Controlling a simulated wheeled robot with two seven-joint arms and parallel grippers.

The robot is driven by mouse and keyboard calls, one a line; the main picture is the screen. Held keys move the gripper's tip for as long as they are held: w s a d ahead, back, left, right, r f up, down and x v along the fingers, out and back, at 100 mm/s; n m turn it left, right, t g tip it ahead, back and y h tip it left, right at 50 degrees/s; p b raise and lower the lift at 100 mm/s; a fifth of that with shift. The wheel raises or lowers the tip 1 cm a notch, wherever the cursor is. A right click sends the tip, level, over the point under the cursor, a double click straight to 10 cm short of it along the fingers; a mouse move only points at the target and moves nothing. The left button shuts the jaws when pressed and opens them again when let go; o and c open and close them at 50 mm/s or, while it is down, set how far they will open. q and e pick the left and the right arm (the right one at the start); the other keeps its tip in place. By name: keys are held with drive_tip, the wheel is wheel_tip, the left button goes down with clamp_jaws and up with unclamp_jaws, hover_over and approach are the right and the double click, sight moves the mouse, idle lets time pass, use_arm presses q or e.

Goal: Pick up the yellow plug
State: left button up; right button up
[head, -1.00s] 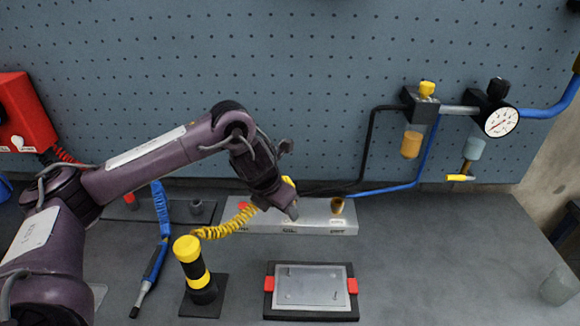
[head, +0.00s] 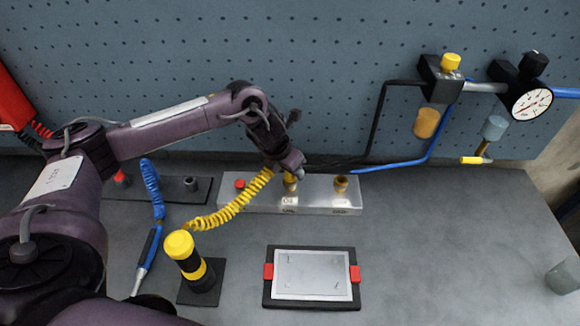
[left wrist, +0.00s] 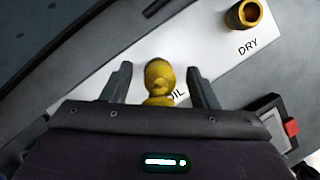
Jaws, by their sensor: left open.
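The yellow plug (left wrist: 158,80) sits at the OIL position of the pale metal block (head: 330,208). In the head view it shows partly (head: 290,182), below my left gripper, with the coiled yellow hose (head: 235,208) running to it. My left gripper (head: 290,168) is over the block. In the left wrist view the open fingers (left wrist: 160,82) stand on either side of the plug, with visible gaps on both sides. My right gripper is in no view.
A brass socket marked DRY (head: 341,184) stands on the block's right. A black-and-yellow cylinder (head: 190,262), a blue coiled hose (head: 153,190) and a framed metal plate (head: 312,274) are nearby. The right bench top is mostly clear, with a clear cup (head: 563,276).

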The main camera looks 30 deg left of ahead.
use_arm(q)
drive_tip(key=shift+w+f, duration=0.15)
drive_tip(key=shift+f, duration=0.3)
drive_tip(key=c, duration=1.1)
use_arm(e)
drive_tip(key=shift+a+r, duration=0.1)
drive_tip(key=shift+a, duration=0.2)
